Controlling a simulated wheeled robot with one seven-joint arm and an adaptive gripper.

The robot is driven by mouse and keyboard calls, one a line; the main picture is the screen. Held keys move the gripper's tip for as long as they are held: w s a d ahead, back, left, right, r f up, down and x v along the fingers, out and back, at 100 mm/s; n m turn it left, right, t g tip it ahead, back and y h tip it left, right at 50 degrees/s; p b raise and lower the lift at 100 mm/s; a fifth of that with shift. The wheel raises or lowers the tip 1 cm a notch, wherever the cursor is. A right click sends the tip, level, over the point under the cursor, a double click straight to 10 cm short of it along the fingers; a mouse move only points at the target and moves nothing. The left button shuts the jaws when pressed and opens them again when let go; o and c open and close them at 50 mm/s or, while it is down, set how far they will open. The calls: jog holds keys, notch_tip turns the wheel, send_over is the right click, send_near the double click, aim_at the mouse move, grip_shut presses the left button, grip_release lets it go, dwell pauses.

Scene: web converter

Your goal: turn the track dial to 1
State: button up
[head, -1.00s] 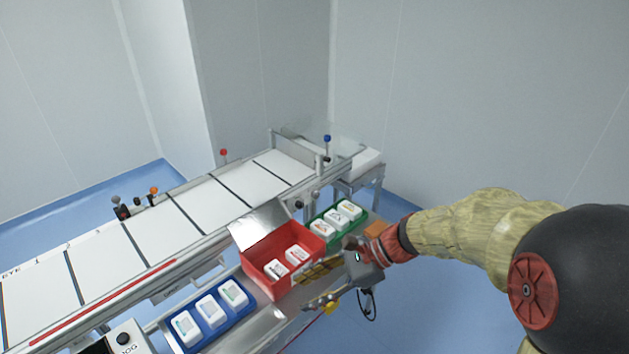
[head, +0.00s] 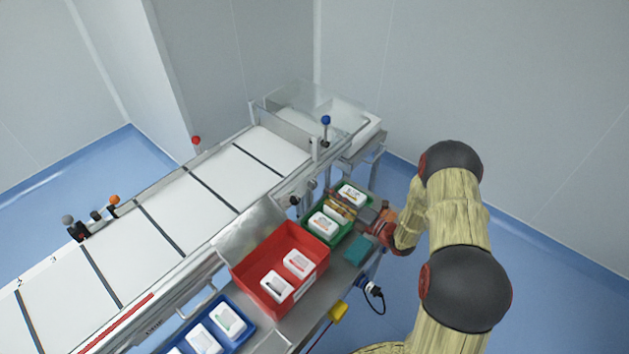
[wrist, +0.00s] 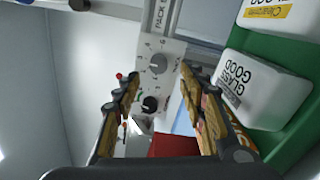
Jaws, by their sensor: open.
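In the wrist view a pale panel carries a grey pointer dial (wrist: 158,63) with small numbers around it and a black knob (wrist: 150,103) below it. I cannot read which label names the track dial or where the pointer stands. In the head view two small knobs (head: 295,200) sit on the conveyor's near side. My gripper (wrist: 160,84) is open, its two gold fingers apart on either side of the dials in the picture, touching neither as far as I can see. In the head view my gripper (head: 342,207) is over the green tray, beside the conveyor.
The green tray (head: 312,238) holds white packs; one pack (wrist: 262,90) lies close to my right finger. A blue-knobbed lever (head: 326,120) rises beyond the panel.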

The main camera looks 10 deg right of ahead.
aim_at(315, 187)
jog(key=b+x, duration=0.1)
jog(key=x, duration=0.6)
jog(key=shift+a+b, duration=0.1)
jog(key=shift+b, duration=0.25)
jog(key=shift+c, duration=0.5)
grip_shut()
